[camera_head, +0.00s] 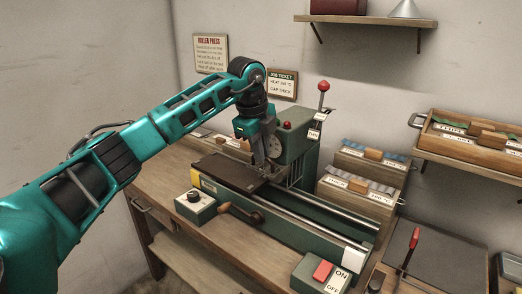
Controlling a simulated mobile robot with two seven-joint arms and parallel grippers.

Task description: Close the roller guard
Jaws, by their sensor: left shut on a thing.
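The green roller press (295,148) stands on the wooden bench, with a round dial on its front and a red-knobbed lever on top. My left gripper (264,170) reaches down in front of the press head, beside the dark flat plate (225,170) of the press bed. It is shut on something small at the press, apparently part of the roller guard. The gripper and wrist hide most of the guard, and its exact angle cannot be told. My right gripper is not in view.
Labelled wooden bins (358,190) stand right of the press. A shelf with a crate (470,142) is farther right.

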